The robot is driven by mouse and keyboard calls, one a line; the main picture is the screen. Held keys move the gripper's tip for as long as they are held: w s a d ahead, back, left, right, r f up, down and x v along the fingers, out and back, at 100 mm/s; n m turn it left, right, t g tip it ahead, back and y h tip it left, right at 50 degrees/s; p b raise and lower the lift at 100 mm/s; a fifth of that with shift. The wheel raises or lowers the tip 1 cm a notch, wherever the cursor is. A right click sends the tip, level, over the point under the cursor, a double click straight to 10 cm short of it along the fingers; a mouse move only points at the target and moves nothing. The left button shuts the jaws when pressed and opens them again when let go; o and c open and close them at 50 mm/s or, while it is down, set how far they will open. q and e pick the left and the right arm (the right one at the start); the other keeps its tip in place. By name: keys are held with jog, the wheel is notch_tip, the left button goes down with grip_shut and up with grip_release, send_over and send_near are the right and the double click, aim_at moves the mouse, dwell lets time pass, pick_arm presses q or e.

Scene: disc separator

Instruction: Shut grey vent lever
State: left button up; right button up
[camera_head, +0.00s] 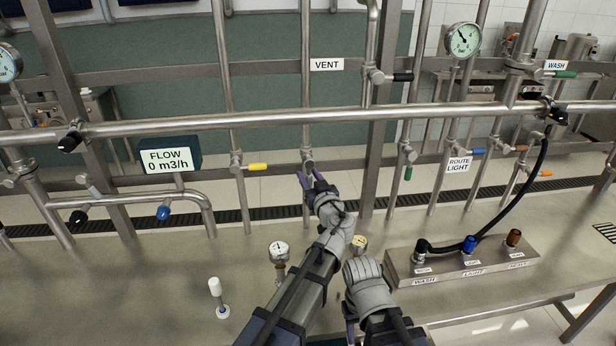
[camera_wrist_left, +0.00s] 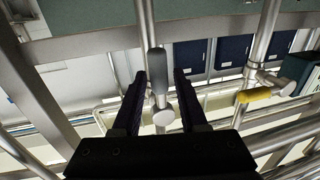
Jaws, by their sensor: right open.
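The grey vent lever (camera_wrist_left: 157,75) is in line with its pipe, its round valve hub (camera_wrist_left: 163,117) at one end, in the left wrist view. In the head view the vent valve (camera_head: 307,160) is on the upright pipe below the VENT label (camera_head: 327,64); the lever there is mostly hidden by my gripper. My left gripper (camera_head: 311,179) is at this valve. Its two dark fingers (camera_wrist_left: 160,100) are apart, one on each side of the lever, with a gap visible on the right. My right gripper (camera_head: 358,330) is low, over the bench, its fingertips largely hidden.
A yellow lever (camera_head: 257,167) sits left of the vent valve; it also shows in the left wrist view (camera_wrist_left: 254,95). A horizontal pipe (camera_head: 270,119) crosses above. A gauge (camera_head: 279,250), a white-topped post (camera_head: 216,290) and a socket block (camera_head: 460,262) stand on the bench. The flow display (camera_head: 169,159) reads 0.

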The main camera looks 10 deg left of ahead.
pick_arm(q)
grip_shut()
dwell(1.1)
